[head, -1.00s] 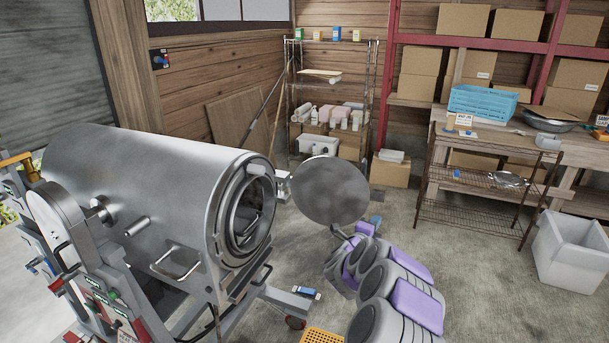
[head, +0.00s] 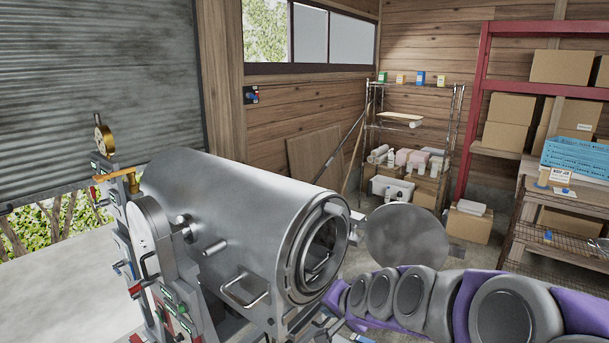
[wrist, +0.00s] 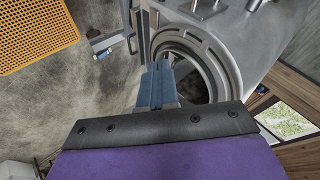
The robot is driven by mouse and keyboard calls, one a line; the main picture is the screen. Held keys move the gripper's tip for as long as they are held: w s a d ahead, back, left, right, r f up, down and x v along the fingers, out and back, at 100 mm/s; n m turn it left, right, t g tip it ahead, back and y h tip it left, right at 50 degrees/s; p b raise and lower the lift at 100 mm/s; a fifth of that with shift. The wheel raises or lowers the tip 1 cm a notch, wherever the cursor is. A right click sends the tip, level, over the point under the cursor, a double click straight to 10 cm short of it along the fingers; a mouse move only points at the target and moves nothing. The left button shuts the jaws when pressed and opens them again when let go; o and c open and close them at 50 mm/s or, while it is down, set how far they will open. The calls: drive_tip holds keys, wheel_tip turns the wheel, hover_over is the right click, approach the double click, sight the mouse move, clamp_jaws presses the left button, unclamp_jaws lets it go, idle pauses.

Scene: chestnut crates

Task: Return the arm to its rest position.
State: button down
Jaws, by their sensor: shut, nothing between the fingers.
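My gripper (wrist: 155,86) shows in the wrist view as blue fingers closed together with nothing between them. It points toward the round open mouth (wrist: 205,62) of the steel drum and overlaps its rim in the picture; whether it touches cannot be told. In the head view my grey and purple arm stretches from the lower right toward the front of the drum (head: 235,225). My fingers cannot be made out clearly there.
The round steel lid (head: 405,237) stands open right of the drum, behind my arm. A drum handle (head: 245,292) sticks out in front. A yellow perforated crate (wrist: 40,32) lies on the floor. A wire shelf (head: 412,120) and a workbench stand farther back.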

drive_tip(key=s+d+f+n+g+h, duration=0.1)
drive_tip(key=s+d+n+g, duration=0.1)
drive_tip(key=s, duration=1)
drive_tip(key=s+d+f+n+g+h, duration=0.1)
drive_tip(key=s+d+n+g, duration=0.1)
drive_tip(key=s, duration=1)
drive_tip(key=s+d+f+n+g+h, duration=0.1)
drive_tip(key=s+d+g, duration=0.3)
drive_tip(key=s, duration=0.9)
drive_tip(key=shift+f+n+g+h, duration=0.3)
drive_tip(key=shift+n+g+h, duration=0.35)
drive_tip(key=shift+g, duration=0.25)
